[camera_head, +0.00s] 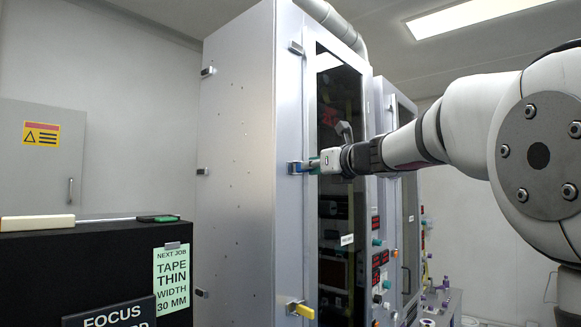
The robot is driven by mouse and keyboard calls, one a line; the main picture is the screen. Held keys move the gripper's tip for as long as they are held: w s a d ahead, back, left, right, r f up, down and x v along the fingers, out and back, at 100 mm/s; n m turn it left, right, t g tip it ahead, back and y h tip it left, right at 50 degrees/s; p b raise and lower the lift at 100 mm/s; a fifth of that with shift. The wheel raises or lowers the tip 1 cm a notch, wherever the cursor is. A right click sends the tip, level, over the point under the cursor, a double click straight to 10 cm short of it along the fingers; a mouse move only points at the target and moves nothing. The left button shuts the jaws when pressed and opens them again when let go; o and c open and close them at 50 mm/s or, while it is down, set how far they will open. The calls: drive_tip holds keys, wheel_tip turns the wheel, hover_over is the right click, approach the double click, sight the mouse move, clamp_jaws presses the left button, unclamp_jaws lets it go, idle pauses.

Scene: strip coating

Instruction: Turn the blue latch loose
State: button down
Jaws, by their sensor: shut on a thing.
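The blue latch (295,167) sits on the left edge of the tall grey cabinet's front, about mid-height beside the dark glass door (340,215). My gripper (312,166) reaches in from the right and is shut on the latch's handle. The gripper covers part of the handle, so its exact turn angle is hard to tell. A yellow latch (300,310) is on the same edge lower down, its handle pointing right. The door looks closed.
A black cabinet (100,265) at left bears a green note (172,278) and a white-handled tool (38,222). A second cabinet (405,200) stands behind the first. Knobs and red displays (379,258) lie below my arm.

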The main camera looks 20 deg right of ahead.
drive_tip(key=shift+w+d+r+n+g+y, duration=0.1)
drive_tip(key=shift+d+n+g+y, duration=0.2)
drive_tip(key=shift+n+y, duration=0.35)
drive_tip(key=shift+w+d+n+g+y, duration=0.1)
drive_tip(key=shift+d+n+g+y, duration=0.2)
drive_tip(key=shift+y, duration=0.55)
drive_tip(key=shift+n+y+b, duration=0.25)
drive_tip(key=shift+y+b, duration=0.05)
drive_tip(key=c, duration=2)
unclamp_jaws()
drive_tip(key=shift+o, duration=0.2)
drive_tip(key=v, duration=1.2)
